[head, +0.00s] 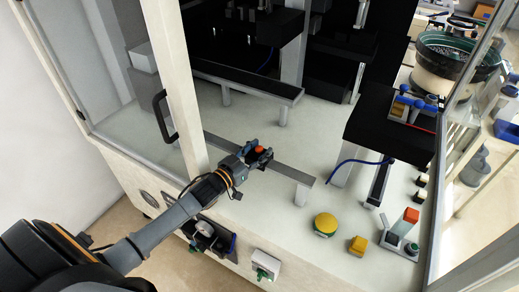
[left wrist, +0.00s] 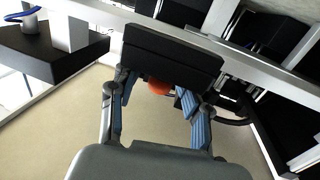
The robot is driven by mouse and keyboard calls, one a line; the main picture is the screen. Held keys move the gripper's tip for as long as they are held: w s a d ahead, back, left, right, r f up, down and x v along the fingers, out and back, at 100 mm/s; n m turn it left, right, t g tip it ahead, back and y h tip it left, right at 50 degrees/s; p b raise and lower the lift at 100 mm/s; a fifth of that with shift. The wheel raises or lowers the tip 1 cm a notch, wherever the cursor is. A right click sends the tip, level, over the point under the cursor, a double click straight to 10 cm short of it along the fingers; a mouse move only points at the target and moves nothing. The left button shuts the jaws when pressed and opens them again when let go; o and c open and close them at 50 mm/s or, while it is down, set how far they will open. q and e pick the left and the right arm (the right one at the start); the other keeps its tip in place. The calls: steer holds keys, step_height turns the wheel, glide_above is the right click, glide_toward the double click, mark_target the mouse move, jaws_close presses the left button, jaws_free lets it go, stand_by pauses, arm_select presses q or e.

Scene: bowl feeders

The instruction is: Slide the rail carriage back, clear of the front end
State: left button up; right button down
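The rail carriage, a dark block (left wrist: 172,55), shows in the left wrist view beyond my fingers, with a round orange-red knob (left wrist: 158,88) at its lower edge. In the head view the knob (head: 258,149) shows at the grey rail (head: 290,172), near mid-length of its visible part. My left gripper (head: 260,153) is at the carriage and hides most of it. In the left wrist view its fingers (left wrist: 156,92) are spread on either side of the knob, with a visible gap. My right gripper is not in view.
A glass panel with a pale post (head: 175,90) and black handle (head: 164,117) stands left of the gripper. A yellow dome button (head: 325,224) and a red-topped block (head: 411,215) stand to the right. A blue cable (head: 360,161) hangs by a black box. The pale deck around the rail is mostly clear.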

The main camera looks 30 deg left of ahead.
arm_select(q)
steer(key=v, duration=1.2)
steer(key=shift+r, duration=0.1)
steer(key=d+f+m+g+y+b, duration=0.1)
steer(key=d+f+m+y, duration=0.15)
steer(key=m, duration=0.75)
steer(key=d+f+m+g+y+b, duration=0.1)
steer(key=d+f+m, duration=0.2)
steer(key=m, duration=0.8)
step_height(320, 180, up, 6)
steer(key=s+m+t+y+b, duration=0.1)
steer(key=m+t+y, duration=0.15)
steer(key=m, duration=0.85)
steer(key=shift+y, duration=0.4)
steer(key=w+a, duration=0.1)
steer(key=w, duration=0.3)
steer(key=w+p, duration=0.1)
steer(key=w, duration=0.3)
steer(key=w+a, duration=0.1)
steer(key=w, duration=0.4)
steer(key=shift+a, duration=0.35)
